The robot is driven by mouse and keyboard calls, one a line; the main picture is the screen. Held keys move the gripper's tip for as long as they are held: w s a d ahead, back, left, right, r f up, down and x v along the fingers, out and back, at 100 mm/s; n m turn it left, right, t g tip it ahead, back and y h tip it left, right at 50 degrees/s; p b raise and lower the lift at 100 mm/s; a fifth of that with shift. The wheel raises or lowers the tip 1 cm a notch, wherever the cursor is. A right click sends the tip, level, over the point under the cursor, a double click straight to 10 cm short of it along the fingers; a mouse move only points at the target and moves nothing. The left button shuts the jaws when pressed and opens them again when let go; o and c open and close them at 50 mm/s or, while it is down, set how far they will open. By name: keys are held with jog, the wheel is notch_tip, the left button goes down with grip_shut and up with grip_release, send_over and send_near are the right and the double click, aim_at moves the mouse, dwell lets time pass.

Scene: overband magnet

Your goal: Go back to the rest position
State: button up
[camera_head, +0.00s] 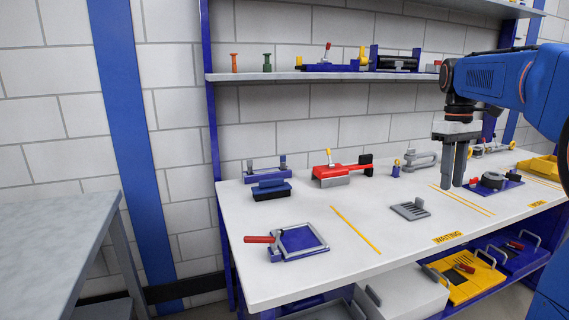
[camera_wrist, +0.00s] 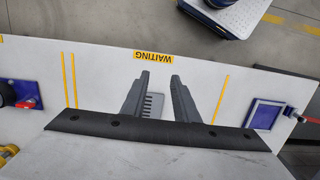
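My gripper (camera_head: 453,186) hangs pointing down over the right half of the white workbench (camera_head: 300,215). In the wrist view my gripper (camera_wrist: 160,76) shows its two dark fingers apart, with nothing held between them. A grey slotted plate (camera_head: 410,210) lies on the bench; in the wrist view this plate (camera_wrist: 153,104) shows below and between the fingers, partly hidden by them. The fingertips look clear of the bench top. My blue arm reaches in from the right of the head view.
A blue base with a dark round part (camera_head: 493,180) stands just right of the gripper. A red-and-grey tool (camera_head: 338,174), a blue frame with red handle (camera_head: 298,241) and a yellow bin (camera_head: 540,167) are on the bench. A shelf (camera_head: 300,76) runs above. The WAITING label (camera_head: 450,237) marks the front edge.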

jog(key=s+a+f+m+t, duration=0.1)
jog(key=s+a+f+t, duration=0.1)
jog(key=s+a+f, duration=0.3)
jog(key=s+a+f+m+t, duration=0.1)
jog(key=s+a+f, duration=0.3)
jog(key=s+f, duration=0.4)
jog(key=s+a+f+m+t, duration=0.2)
jog(key=s+a+f, duration=0.3)
jog(key=s, duration=0.9)
jog(key=shift+s+a+f+t, duration=0.25)
jog(key=shift+f+t, duration=0.35)
jog(key=shift+f, duration=0.35)
